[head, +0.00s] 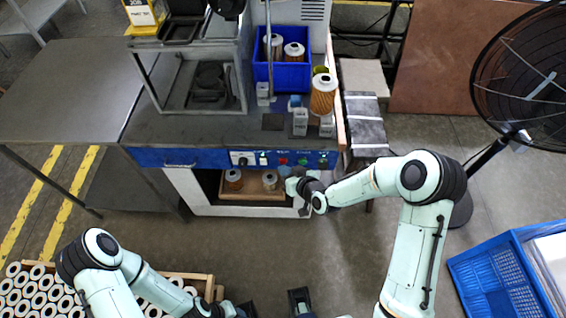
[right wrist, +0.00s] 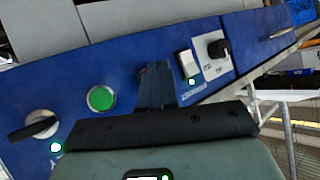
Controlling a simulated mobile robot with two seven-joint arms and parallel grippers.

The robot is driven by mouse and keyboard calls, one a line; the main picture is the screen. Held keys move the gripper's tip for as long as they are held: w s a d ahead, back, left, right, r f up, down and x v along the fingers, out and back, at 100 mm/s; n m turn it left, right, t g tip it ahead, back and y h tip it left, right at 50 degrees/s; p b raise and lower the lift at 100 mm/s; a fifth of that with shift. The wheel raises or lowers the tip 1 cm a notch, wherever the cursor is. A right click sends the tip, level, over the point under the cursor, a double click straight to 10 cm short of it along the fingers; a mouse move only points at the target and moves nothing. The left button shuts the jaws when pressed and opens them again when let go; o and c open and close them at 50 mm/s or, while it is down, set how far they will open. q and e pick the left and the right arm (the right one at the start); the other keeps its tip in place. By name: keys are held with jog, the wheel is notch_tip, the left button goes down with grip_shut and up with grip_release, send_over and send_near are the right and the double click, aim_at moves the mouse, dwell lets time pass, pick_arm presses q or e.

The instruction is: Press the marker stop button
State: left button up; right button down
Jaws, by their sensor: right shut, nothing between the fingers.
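The marker station's blue control panel (head: 215,158) runs along the front of the bench and fills the right wrist view (right wrist: 60,85). A red button (head: 283,160) and a green button (head: 302,161) sit on it in the head view. In the right wrist view the green button (right wrist: 100,98) is lit, left of my fingers. The red button is not visible there; my fingers cover that part. My right gripper (right wrist: 153,85) is shut and empty, pointing at the panel; contact cannot be told. My left gripper (head: 241,309) is at the bottom edge, partly cut off.
A white switch (right wrist: 187,66) and black knobs flank the buttons. A blue bin (head: 282,75) with filter cartridges stands on the bench. A wooden tray (head: 253,194) with cartridges lies below the panel. A fan (head: 535,80) and a blue crate (head: 490,275) are at right.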

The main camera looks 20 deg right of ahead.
pick_arm(q)
jog(key=shift+s+f, duration=0.1)
jog(key=shift+f, duration=0.05)
pick_arm(e)
jog(key=shift+s+a, duration=0.1)
jog(key=shift+s, duration=0.2)
pick_arm(q)
jog(key=shift+s+f+b, duration=0.2)
jog(key=shift+f+b, duration=0.7)
jog(key=shift+b, duration=0.1)
pick_arm(e)
jog(key=s, duration=0.2)
jog(key=s+a, duration=0.1)
jog(key=s, duration=0.1)
jog(key=shift+s+a, duration=0.2)
jog(key=shift+s, duration=0.2)
